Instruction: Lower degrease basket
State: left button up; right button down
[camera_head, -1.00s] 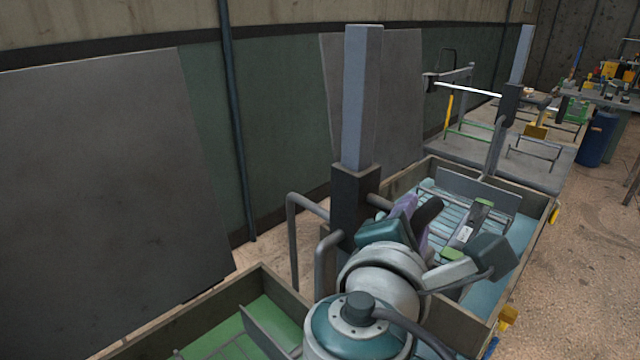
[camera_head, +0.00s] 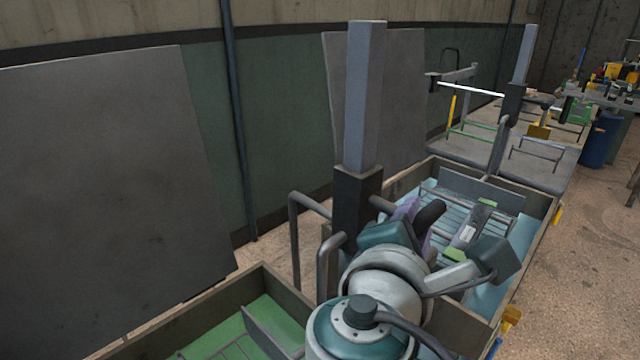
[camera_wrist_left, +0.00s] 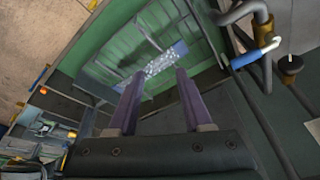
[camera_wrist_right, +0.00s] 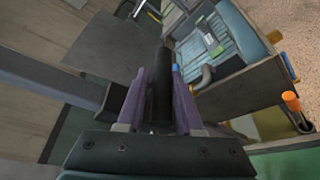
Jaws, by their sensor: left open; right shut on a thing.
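My right gripper (camera_head: 418,217), with purple fingers, is shut on a black cylindrical handle (camera_wrist_right: 160,88); the handle also shows in the head view (camera_head: 430,214). Beside it, a dark carriage (camera_head: 356,205) sits on an upright blue-grey post (camera_head: 364,95). A grey wire basket or rack (camera_head: 490,222) shows inside the far tank with blue-teal content; my right arm hides part of it. I cannot tell how the handle joins it. My left gripper (camera_wrist_left: 158,100) is open and empty above the green tank (camera_wrist_left: 125,50); it does not show in the head view.
The near green tank (camera_head: 265,275) and the far tank's rim (camera_head: 540,225) flank the post. Bent grey pipes (camera_head: 292,235) stand beside it. A second post (camera_head: 524,55) and a bench (camera_head: 550,175) lie beyond. Open floor (camera_head: 590,260) is at right.

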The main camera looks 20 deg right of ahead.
notch_tip(320, 180, down, 16)
jog(key=b, duration=1.3)
jog(key=shift+s+f, duration=0.2)
jog(key=shift+d, duration=0.1)
jog(key=c, duration=0.8)
grip_release()
jog(key=shift+o, duration=0.6)
jog(key=shift+r, duration=0.1)
jog(key=shift+w, duration=0.1)
